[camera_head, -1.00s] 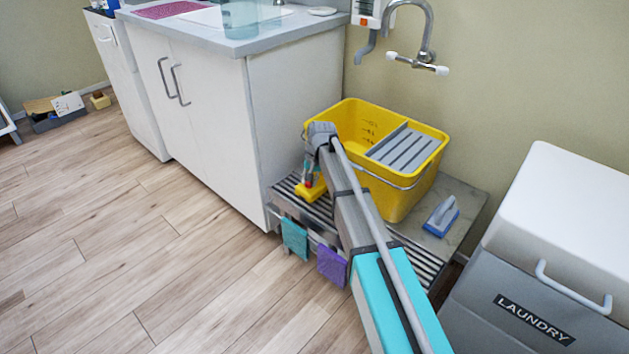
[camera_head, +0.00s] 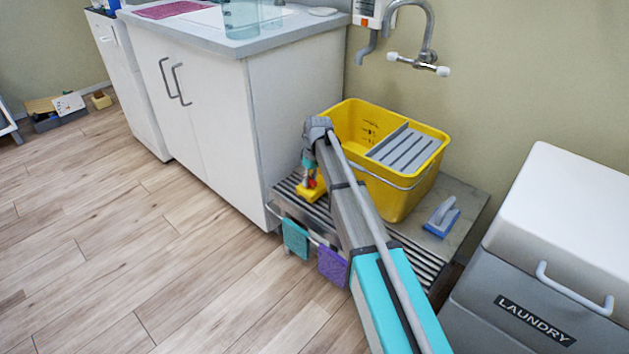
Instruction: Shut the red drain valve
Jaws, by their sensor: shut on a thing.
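The yellow mop bucket (camera_head: 413,196) stands on a slatted grey platform. At its left front, low down, sits a yellow fitting (camera_head: 308,193) with a small red drain valve (camera_head: 312,184) on it. My arm reaches across the platform from the lower right and bends down at the wrist, left of the bucket. My gripper (camera_head: 309,178) points down and is shut on the red valve. The fingers and most of the valve are small and partly covered, so the valve's exact angle cannot be told.
A white cabinet (camera_head: 213,115) stands close on the left. Teal (camera_head: 295,238) and purple (camera_head: 333,265) cloths hang on the platform's front rail. A blue-and-grey brush (camera_head: 441,216) lies right of the bucket. A laundry bin (camera_head: 550,240) stands at right.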

